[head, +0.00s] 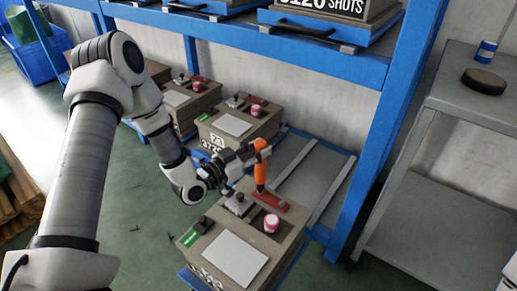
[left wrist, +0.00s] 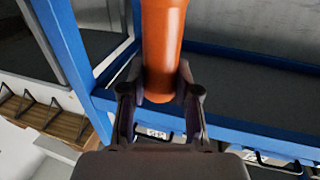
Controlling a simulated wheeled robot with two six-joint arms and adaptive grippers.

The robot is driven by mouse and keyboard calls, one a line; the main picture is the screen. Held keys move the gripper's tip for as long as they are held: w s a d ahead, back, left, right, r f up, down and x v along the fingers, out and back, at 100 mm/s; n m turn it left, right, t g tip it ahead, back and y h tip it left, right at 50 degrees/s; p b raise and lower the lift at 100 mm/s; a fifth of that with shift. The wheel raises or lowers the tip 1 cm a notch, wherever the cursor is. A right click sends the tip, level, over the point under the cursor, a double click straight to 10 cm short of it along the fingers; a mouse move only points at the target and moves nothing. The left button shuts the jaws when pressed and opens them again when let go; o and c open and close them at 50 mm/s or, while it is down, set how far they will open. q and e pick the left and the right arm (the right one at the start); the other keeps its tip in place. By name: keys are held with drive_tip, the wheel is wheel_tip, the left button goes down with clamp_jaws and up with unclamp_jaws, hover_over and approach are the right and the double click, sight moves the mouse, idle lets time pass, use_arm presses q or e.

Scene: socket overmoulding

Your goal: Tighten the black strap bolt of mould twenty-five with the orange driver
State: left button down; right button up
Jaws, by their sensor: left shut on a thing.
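My left gripper (head: 250,154) is shut on the orange driver (head: 261,168), which stands nearly upright. In the left wrist view, the driver's orange handle (left wrist: 163,50) sits between the two fingers. The driver's lower end is at or just above the red strap (head: 284,205) on the nearest mould (head: 275,262); I cannot tell whether it touches. The strap's bolt cannot be made out there. My right gripper is out of view.
More moulds stand behind on the blue rack, one (head: 232,128) marked with a 23-like number. An empty grey rack bay (head: 305,170) lies beside the nearest mould. A blue upright (head: 385,130) and a grey shelf unit (head: 440,210) are to the right.

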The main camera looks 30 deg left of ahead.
use_arm(q)
drive_tip(key=shift+s+f+b, duration=0.1)
drive_tip(key=shift+f+b, duration=0.8)
drive_tip(key=shift+f, duration=0.4)
idle(2.5)
drive_tip(key=shift+r, duration=0.1)
drive_tip(key=shift+r+p, duration=2.35)
drive_tip(key=shift+r, duration=0.2)
drive_tip(key=shift+d, duration=0.1)
